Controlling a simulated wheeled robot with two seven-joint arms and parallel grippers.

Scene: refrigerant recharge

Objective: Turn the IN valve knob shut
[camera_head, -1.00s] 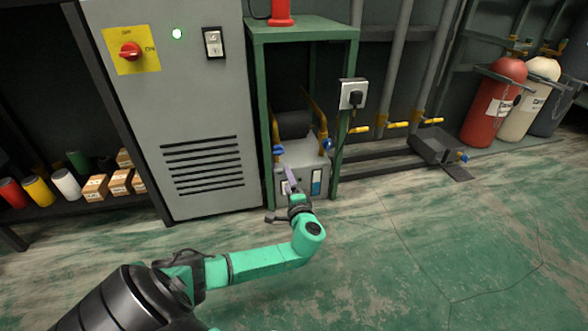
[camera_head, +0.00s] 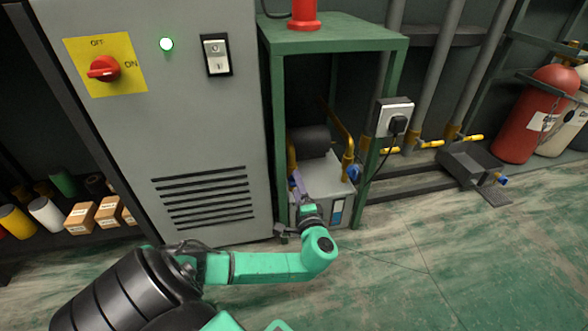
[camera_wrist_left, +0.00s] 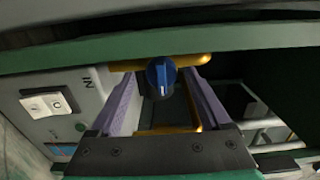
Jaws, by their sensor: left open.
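The IN valve knob (camera_wrist_left: 161,75) is blue and sits on a yellow-brass pipe, with the letters IN upside down beside it on the grey machine (camera_wrist_left: 60,97). My left gripper (camera_head: 297,182) is open in front of the machine's left side. In the left wrist view its two purple-grey fingers stand on either side of the knob, with a visible gap to each. In the head view the gripper hides this knob. A second blue knob (camera_head: 355,173) shows at the right pipe. My right gripper is not in view.
The machine stands inside a green frame (camera_head: 334,42), whose posts flank it closely. A grey cabinet (camera_head: 200,130) with a red switch (camera_head: 104,68) is on the left. A socket box with a plug and cable (camera_head: 395,118) hangs on the right post. Open floor lies in front.

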